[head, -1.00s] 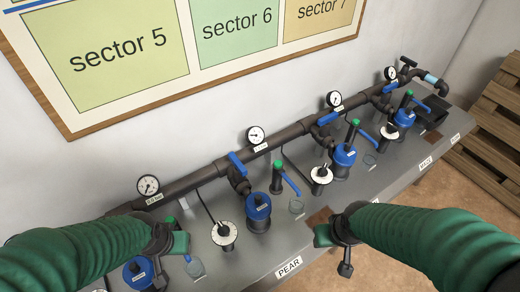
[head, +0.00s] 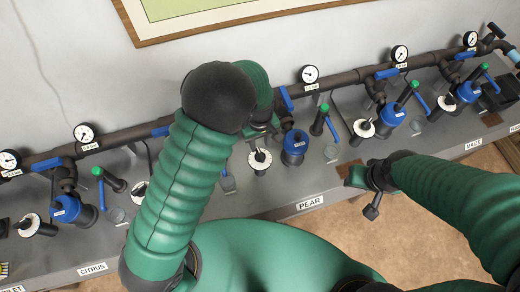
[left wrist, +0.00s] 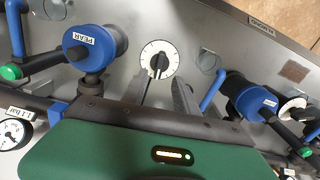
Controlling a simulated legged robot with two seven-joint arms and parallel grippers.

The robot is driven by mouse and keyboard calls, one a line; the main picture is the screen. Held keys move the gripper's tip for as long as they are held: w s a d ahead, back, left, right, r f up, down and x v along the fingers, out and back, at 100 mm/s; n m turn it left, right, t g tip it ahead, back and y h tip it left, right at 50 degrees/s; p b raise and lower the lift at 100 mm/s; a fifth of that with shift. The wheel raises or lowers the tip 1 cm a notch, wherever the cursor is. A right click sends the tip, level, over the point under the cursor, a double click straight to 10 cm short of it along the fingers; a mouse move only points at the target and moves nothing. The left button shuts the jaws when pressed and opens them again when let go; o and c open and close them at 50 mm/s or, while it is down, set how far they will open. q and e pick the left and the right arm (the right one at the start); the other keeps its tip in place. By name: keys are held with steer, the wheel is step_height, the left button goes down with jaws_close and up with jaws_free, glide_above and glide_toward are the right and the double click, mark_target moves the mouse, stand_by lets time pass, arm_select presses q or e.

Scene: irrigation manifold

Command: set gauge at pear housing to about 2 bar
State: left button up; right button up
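The blue pear housing (head: 294,147) stands on the grey bench behind the PEAR label. In the left wrist view the housing (left wrist: 90,45) bears a PEAR tag. A white dial with a black knob (left wrist: 160,58) is beside it and also shows in the head view (head: 260,160). The round gauge (head: 309,74) sits on the pipe behind; it is partly cut off in the left wrist view (left wrist: 14,132), with a tag that seems to read 1.1 bar. My left gripper (left wrist: 160,92) is open, its fingers apart just short of the dial. My right gripper (head: 366,182) is empty near the bench's front edge.
A green-capped valve with a blue lever (head: 320,120) stands right of the pear housing. The dark pipe (head: 345,78) runs along the back, with more gauges and blue housings on both sides. Another blue housing (left wrist: 250,98) is close to my left gripper.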

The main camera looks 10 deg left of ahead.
mark_target(260, 153)
arm_select(q)
step_height(260, 153, down, 6)
steer(key=shift+r+p, duration=0.2)
steer(key=shift+p, duration=0.1)
steer(key=shift+d+f, duration=0.15)
steer(key=shift+f, duration=0.4)
steer(key=shift+c, duration=0.3)
jaws_close()
